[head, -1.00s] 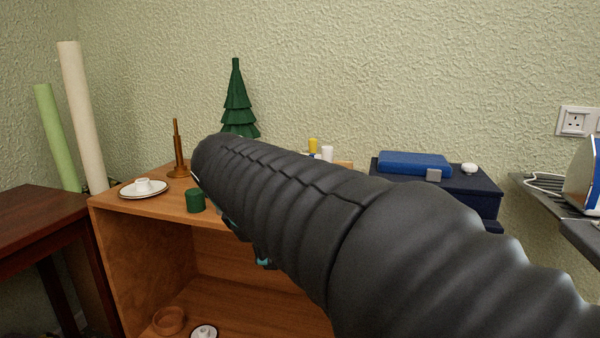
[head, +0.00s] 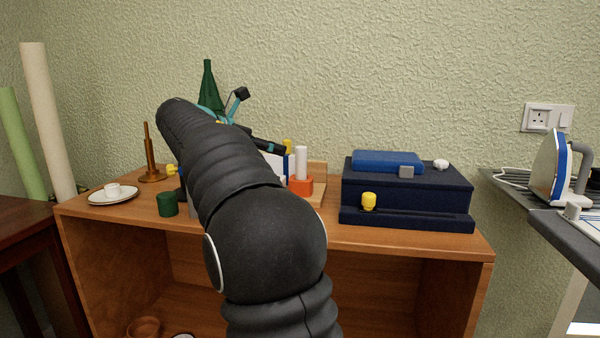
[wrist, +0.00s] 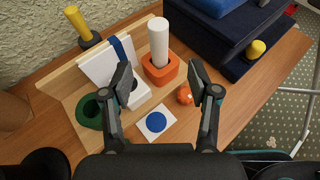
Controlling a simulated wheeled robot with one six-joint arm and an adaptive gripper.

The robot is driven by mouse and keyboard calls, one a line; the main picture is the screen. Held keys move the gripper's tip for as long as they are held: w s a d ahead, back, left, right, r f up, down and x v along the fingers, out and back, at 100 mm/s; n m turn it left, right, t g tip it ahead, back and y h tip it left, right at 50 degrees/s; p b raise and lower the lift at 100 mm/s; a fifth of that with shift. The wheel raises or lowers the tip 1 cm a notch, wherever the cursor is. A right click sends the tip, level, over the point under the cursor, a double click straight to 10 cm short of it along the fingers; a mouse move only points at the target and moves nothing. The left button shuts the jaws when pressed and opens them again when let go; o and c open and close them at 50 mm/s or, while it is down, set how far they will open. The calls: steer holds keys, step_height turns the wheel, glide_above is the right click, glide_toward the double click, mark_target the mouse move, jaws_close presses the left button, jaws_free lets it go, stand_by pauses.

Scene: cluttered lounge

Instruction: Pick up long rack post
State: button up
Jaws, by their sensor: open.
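A white upright post (head: 301,162) stands in an orange block (head: 301,187) on the wooden cabinet top. In the wrist view, the white post (wrist: 158,42) and orange block (wrist: 160,72) lie just beyond my gripper (wrist: 160,84), between the line of its fingers. A shorter yellow post (wrist: 84,27) in a dark base stands farther left, also in the head view (head: 287,147). I cannot tell for sure which is the long rack post. My gripper is open and empty above the cabinet; in the head view my arm hides most of it.
A white block with a blue strip (wrist: 104,68), a green ring-like piece (wrist: 89,112), an orange ball (wrist: 185,95) and a blue-dot card (wrist: 156,124) crowd close. A navy case (head: 405,190) stands right, with a yellow knob (head: 369,201) before it. A brown spindle (head: 150,155) stands left.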

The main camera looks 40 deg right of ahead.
mark_target(297, 151)
steer(key=x, duration=0.5)
steer(key=shift+d+f, duration=0.1)
steer(key=shift+d, duration=0.1)
steer(key=shift+r+b+x, duration=0.15)
steer(key=shift+r+x, duration=0.1)
steer(key=shift+x, duration=1.05)
steer(key=shift+r+b+x, duration=0.15)
steer(key=shift+r+x, duration=0.05)
steer(key=shift+x, duration=1.15)
steer(key=shift+d, duration=0.15)
jaws_close()
